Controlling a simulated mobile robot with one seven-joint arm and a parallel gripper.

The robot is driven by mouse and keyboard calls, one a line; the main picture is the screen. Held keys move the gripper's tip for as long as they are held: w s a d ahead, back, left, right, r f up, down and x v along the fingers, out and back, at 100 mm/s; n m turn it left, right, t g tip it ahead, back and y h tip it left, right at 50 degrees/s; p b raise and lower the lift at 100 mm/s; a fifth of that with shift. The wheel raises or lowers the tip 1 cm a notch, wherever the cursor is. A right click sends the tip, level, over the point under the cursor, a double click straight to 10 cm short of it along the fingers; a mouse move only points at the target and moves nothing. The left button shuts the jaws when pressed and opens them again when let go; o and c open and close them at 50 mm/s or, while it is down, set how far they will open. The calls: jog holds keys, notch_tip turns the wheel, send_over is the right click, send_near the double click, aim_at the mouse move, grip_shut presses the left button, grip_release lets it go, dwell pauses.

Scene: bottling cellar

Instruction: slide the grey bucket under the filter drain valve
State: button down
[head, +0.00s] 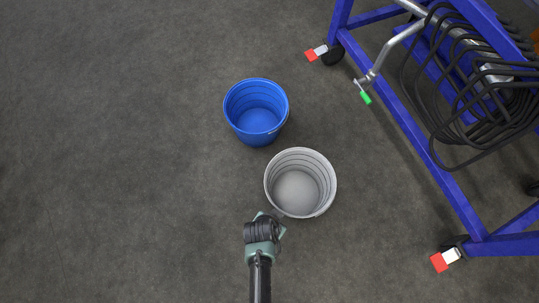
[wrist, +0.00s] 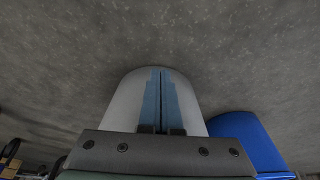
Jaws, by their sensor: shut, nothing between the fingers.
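The grey bucket (head: 298,186) stands upright and empty on the floor, right of the middle in the head view. My gripper (head: 264,229) is low beside its near left side, shut and empty. In the wrist view the closed blue-grey fingers (wrist: 160,100) lie in front of the pale wall of the grey bucket (wrist: 125,106); whether they touch it I cannot tell. The drain valve with a green handle (head: 365,97) ends a bent metal pipe (head: 386,52) at upper right. The floor below the valve is bare, up and right of the grey bucket.
A blue bucket (head: 255,110) stands just beyond the grey one, up and left; it also shows in the wrist view (wrist: 246,143). The filter's blue frame (head: 420,150) fills the right side, with castors having red pedals (head: 439,262) and black hoses (head: 452,152). The left floor is clear.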

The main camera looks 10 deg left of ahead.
jog(key=shift+w+d, duration=0.3)
jog(key=shift+w, duration=0.35)
jog(key=shift+w, duration=0.1)
